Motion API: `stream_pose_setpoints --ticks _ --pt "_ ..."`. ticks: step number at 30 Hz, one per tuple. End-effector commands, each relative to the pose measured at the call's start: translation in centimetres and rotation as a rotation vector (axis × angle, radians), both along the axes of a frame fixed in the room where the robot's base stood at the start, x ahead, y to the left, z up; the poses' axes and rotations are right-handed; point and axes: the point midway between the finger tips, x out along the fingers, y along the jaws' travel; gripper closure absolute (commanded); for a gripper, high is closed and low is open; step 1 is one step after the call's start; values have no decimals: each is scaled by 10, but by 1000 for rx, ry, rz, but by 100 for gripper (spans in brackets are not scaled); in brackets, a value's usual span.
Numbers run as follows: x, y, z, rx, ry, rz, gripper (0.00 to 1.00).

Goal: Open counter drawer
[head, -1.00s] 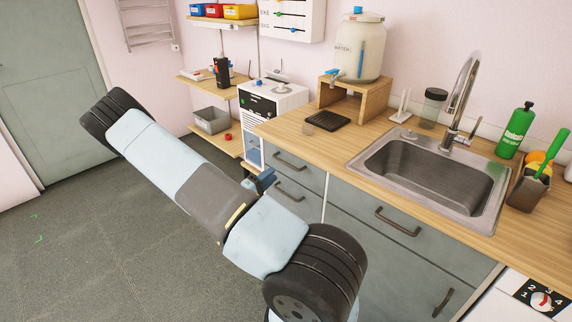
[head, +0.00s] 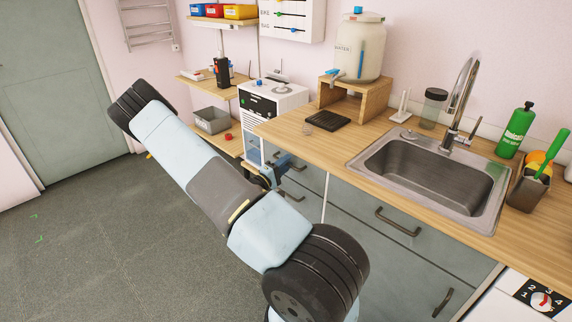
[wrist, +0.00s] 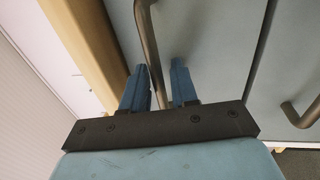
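My gripper (head: 281,162) is at the front of the left counter drawer (head: 312,178), by its upper handle (head: 299,168). The arm hides part of this drawer front. In the wrist view the two blue fingers of my gripper (wrist: 158,66) are apart, and the dark bar handle (wrist: 148,40) runs between them. I cannot tell whether either finger touches the bar. The drawer looks closed, its grey front flush with the counter. A lower drawer's handle (head: 292,195) shows below, and in the wrist view another handle (wrist: 300,116) lies to the right.
The wooden worktop (head: 290,126) lies just above the gripper. A sink (head: 430,175) is set in it. A wide drawer with its handle (head: 398,222) is to the right. A white appliance (head: 272,100) stands beyond the counter's left end. The floor (head: 100,240) at left is clear.

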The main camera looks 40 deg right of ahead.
Motion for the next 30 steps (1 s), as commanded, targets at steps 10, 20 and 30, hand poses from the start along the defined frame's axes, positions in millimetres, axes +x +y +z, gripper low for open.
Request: stream_pose_setpoints --ticks 10,20,30 --pt "0 0 -1 1 0 0 100" --pt "0 0 -2 3 1 0 100" --pt "-3 19 -2 6 3 1 100"
